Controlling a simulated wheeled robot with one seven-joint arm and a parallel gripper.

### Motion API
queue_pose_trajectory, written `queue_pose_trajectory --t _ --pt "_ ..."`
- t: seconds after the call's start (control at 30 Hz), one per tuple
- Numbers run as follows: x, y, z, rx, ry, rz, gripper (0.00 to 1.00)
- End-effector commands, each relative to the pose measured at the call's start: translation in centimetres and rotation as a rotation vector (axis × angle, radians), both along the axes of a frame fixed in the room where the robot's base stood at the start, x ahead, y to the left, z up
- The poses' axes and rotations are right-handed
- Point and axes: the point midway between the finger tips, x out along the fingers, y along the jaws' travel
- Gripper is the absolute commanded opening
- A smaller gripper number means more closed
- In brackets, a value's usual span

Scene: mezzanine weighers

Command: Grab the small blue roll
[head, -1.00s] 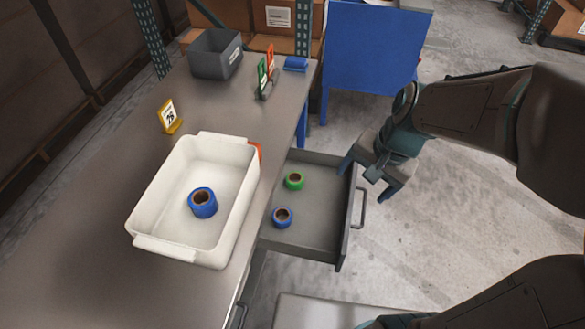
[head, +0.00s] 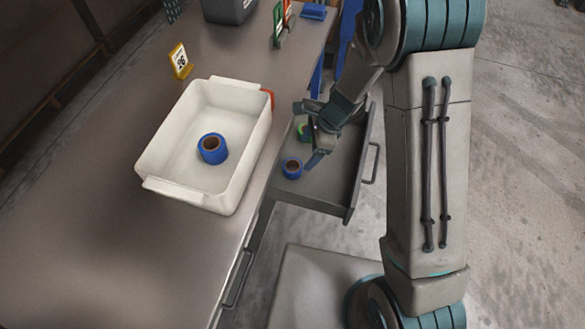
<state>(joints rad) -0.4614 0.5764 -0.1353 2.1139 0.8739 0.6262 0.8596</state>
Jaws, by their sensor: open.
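A small blue roll (head: 292,168) lies in the open drawer (head: 330,192), toward the drawer's near left part. A larger blue roll (head: 212,149) stands in the white bin (head: 237,187) on the counter. A green roll (head: 304,131) is in the drawer behind the small blue one, partly hidden by my gripper. My gripper (head: 307,137) is open and over the drawer, with one finger just right of the small blue roll and the other near the green roll. It holds nothing that I can see. I cannot tell how high the fingertips are above the drawer floor.
The counter (head: 95,210) is mostly bare left of the bin. A yellow sign (head: 180,61), a grey bin (head: 229,8) and green and orange cards (head: 279,22) stand farther back. The drawer front with its handle (head: 372,163) is at the right.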

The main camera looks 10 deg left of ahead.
Motion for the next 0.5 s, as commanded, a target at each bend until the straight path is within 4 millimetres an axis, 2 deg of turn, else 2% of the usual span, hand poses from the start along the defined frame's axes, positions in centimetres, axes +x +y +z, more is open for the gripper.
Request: queue_pose_trajectory --t 0.03,0.2,0.5 --pt "-0.2 0.4 -1.2 -0.001 0.004 0.002 0.79" --pt "-0.5 1.4 -3.6 0.000 0.001 0.004 0.79" --pt "-0.6 2.5 -5.8 -0.001 0.001 0.004 0.79"
